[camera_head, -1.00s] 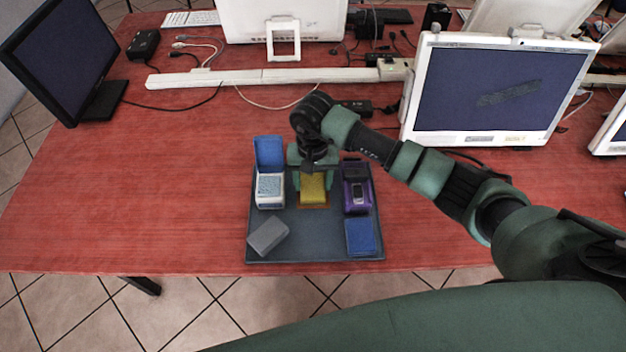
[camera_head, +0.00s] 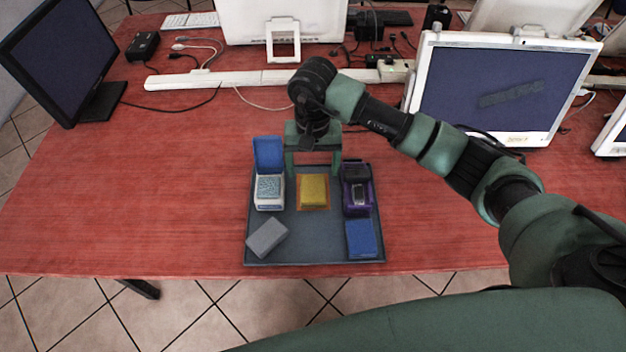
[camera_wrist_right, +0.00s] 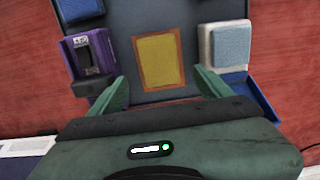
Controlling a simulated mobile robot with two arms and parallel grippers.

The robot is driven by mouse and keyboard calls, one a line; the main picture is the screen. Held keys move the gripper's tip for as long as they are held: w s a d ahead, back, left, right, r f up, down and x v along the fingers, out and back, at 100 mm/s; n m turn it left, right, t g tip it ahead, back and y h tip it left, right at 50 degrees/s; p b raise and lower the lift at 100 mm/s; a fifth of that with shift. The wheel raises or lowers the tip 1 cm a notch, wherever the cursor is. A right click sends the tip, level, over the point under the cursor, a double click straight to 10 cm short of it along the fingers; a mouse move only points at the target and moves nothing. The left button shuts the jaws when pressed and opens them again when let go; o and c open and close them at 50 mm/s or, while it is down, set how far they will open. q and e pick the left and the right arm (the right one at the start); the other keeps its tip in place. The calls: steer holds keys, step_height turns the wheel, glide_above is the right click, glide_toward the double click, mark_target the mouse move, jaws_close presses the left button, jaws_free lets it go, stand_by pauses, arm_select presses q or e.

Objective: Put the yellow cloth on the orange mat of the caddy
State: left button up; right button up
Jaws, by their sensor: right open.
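The yellow cloth (camera_head: 313,190) lies flat on the orange mat (camera_head: 313,208) in the middle of the dark caddy (camera_head: 310,240). In the right wrist view the cloth (camera_wrist_right: 160,62) sits inside the orange border of the mat (camera_wrist_right: 141,68), which shows on all sides. My right gripper (camera_head: 314,174) is open and empty, raised behind and above the cloth, apart from it. Its two fingers (camera_wrist_right: 160,92) spread wide in the right wrist view, with the cloth beyond them. My left gripper is not in view.
The caddy also holds a white box with a light blue top (camera_head: 269,190), a purple holder with a dark device (camera_head: 357,190), a grey block (camera_head: 267,237) and a blue block (camera_head: 361,238). Monitors (camera_head: 500,90) stand behind. The red table (camera_head: 130,210) is clear left of the caddy.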

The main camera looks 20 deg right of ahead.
step_height(320, 180, up, 5)
steer(key=shift+r+b, duration=0.15)
steer(key=shift+b, duration=0.2)
stand_by(0.4)
